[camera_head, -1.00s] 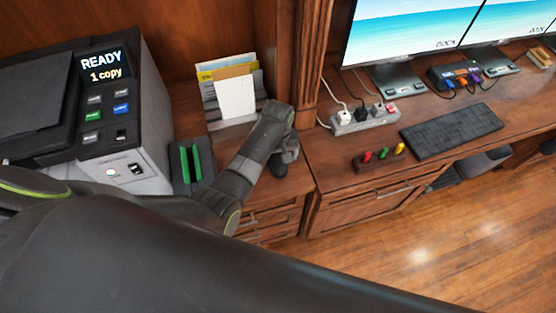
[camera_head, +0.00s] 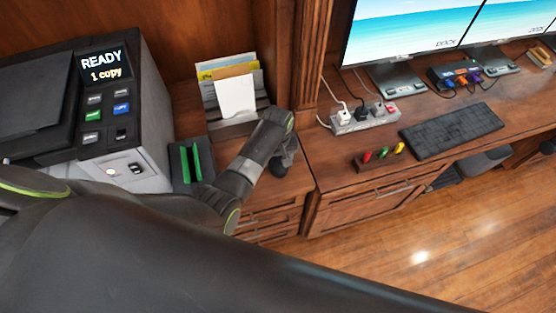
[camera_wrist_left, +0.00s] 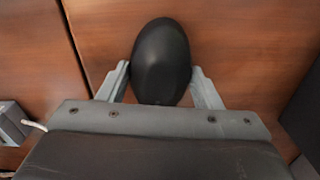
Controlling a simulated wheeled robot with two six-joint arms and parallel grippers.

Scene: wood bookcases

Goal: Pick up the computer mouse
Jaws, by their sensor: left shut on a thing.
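The black computer mouse (camera_wrist_left: 162,58) shows large and oval in the left wrist view, between the two grey fingers of my left gripper (camera_wrist_left: 160,70). The fingers are shut on its sides. Brown wood lies behind it. In the head view the mouse (camera_head: 279,169) is a small dark shape under my left wrist, partly hidden, near the desk edge. My left gripper (camera_head: 284,158) is mostly hidden there by my own arm. I cannot tell whether the mouse touches the desk. My right gripper is not in view.
A printer (camera_head: 130,110) and a black holder with green strips (camera_head: 190,165) stand left of the gripper. A paper rack (camera_head: 236,95) is behind. A wood post (camera_head: 318,55), power strip (camera_head: 365,118), peg block (camera_head: 379,159) and keyboard (camera_head: 452,130) are to the right.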

